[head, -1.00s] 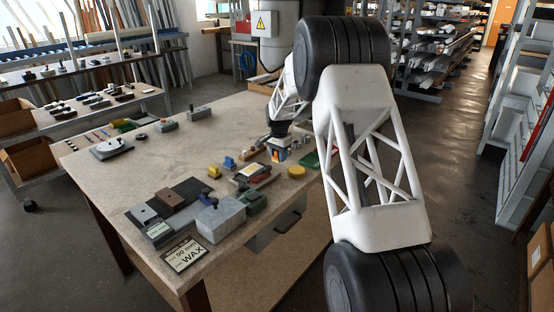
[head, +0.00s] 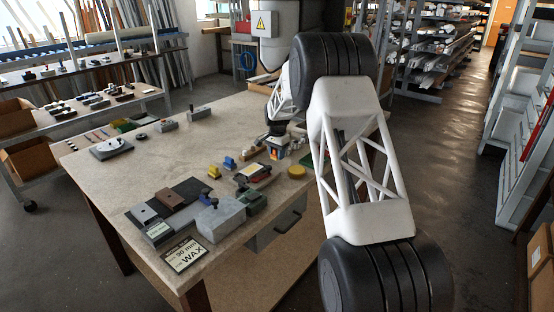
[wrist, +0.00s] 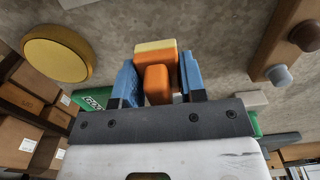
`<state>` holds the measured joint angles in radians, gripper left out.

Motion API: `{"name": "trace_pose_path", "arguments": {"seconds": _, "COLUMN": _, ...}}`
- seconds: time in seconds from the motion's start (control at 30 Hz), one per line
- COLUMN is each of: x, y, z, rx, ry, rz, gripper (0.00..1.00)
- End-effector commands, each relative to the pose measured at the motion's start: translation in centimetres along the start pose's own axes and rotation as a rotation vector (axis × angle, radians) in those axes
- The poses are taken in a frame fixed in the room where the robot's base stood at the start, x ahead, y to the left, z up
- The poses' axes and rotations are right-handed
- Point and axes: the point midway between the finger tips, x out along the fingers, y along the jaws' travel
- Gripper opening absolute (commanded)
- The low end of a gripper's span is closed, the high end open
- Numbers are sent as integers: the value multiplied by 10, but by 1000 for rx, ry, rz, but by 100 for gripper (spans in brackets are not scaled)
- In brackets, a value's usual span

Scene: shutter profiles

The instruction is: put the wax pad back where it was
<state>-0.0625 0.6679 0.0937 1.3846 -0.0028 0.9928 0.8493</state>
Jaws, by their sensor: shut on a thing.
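My gripper (wrist: 158,88) is shut on an orange block with a pale yellow face (wrist: 155,48), which looks like the wax pad. The blue fingers press on its two sides in the wrist view. In the head view my gripper (head: 277,148) is small, over the right part of the bench, with the orange of the block just showing between the fingers. I cannot tell whether the block touches the bench. A sign reading WAX (head: 185,254) lies at the bench's front corner.
A round yellow disc (head: 296,172) lies near the gripper; it also shows in the wrist view (wrist: 57,53). The bench's middle left is clear.

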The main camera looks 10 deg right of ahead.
Motion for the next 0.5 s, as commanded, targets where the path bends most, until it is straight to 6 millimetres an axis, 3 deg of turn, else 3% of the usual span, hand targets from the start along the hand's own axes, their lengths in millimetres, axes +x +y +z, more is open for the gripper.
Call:
{"name": "trace_pose_path", "arguments": {"seconds": 0.2, "x": 22, "y": 0, "z": 0, "rx": 0, "ry": -1, "rz": 1, "gripper": 16}}
{"name": "trace_pose_path", "arguments": {"seconds": 0.5, "x": 25, "y": 0, "z": 0, "rx": 0, "ry": 0, "rz": 0, "gripper": 16}}
